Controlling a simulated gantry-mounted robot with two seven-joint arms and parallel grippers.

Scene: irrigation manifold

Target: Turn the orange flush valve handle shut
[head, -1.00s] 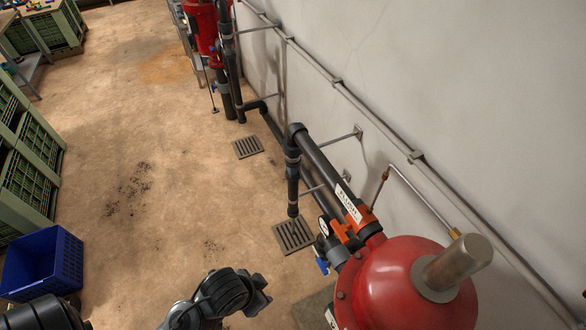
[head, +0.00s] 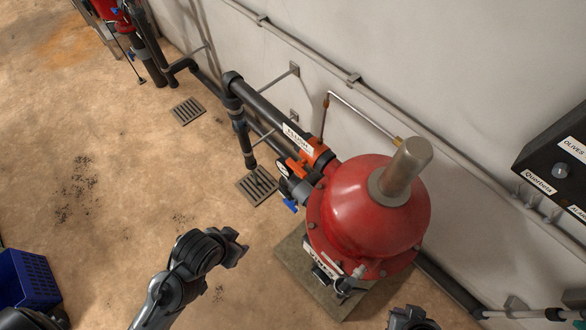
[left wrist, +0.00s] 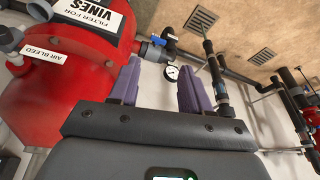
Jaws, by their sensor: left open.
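The orange flush valve handle (head: 297,167) sits beside the black pipe with the FLUSH label (head: 297,137), at the left of the red filter tank (head: 365,205) in the head view. An orange collar (head: 317,152) joins that pipe close to the tank. My left gripper (head: 243,252) is below and left of the handle, apart from it. I cannot make out the orange handle there. My right gripper's fingers do not show.
A small blue valve handle (head: 290,205) hangs below the orange one. It also shows in the left wrist view (left wrist: 158,41). A floor drain (head: 257,186) lies behind. A black control box (head: 560,160) is on the wall at right, and a blue crate (head: 32,278) at lower left. Open floor surrounds my left arm.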

